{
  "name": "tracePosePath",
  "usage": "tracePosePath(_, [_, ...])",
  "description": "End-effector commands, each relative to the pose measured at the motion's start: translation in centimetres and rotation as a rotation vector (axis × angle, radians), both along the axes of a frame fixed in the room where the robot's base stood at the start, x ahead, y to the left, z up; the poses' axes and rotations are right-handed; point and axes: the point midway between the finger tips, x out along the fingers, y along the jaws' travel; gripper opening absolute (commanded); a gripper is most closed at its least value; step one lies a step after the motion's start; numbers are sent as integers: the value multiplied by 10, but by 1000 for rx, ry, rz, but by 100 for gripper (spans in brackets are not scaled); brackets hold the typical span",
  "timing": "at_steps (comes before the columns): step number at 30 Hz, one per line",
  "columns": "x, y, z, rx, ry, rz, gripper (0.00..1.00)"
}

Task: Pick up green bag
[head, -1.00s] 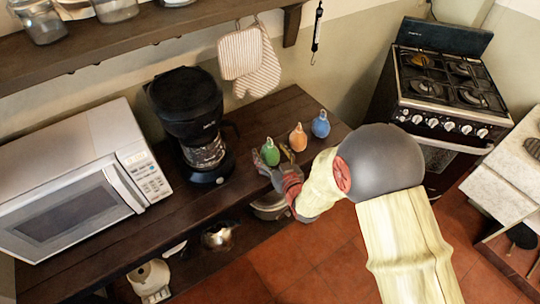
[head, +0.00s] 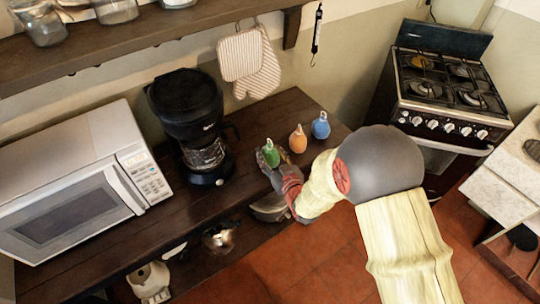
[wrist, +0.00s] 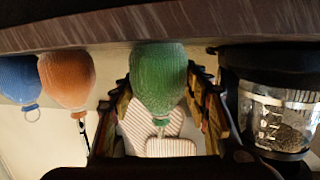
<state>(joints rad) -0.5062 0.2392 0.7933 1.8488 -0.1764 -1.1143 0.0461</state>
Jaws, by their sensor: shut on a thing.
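The green bag (head: 271,155) is a small rounded bag with a tied neck and a loop, upright on the dark wooden counter (head: 283,107). My gripper (head: 268,160) reaches in from the right and is at the green bag. In the wrist view the green bag (wrist: 159,80) sits between my two fingers (wrist: 160,112), which are shut on it. The wrist picture appears upside down, with the counter along its top.
An orange bag (head: 298,139) and a blue bag (head: 320,125) stand just right of the green bag. A black coffee maker (head: 190,120) stands close on its left, with a microwave (head: 80,185) further left. Oven mitts (head: 250,60) hang behind.

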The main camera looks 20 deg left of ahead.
Motion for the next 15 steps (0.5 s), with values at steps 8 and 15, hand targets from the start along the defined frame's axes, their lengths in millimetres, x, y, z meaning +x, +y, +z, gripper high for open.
tracePosePath(8, [0, 0, 0, 1, -1, 0, 17])
tracePosePath(15, [0, 0, 7, 1, -2, 0, 17])
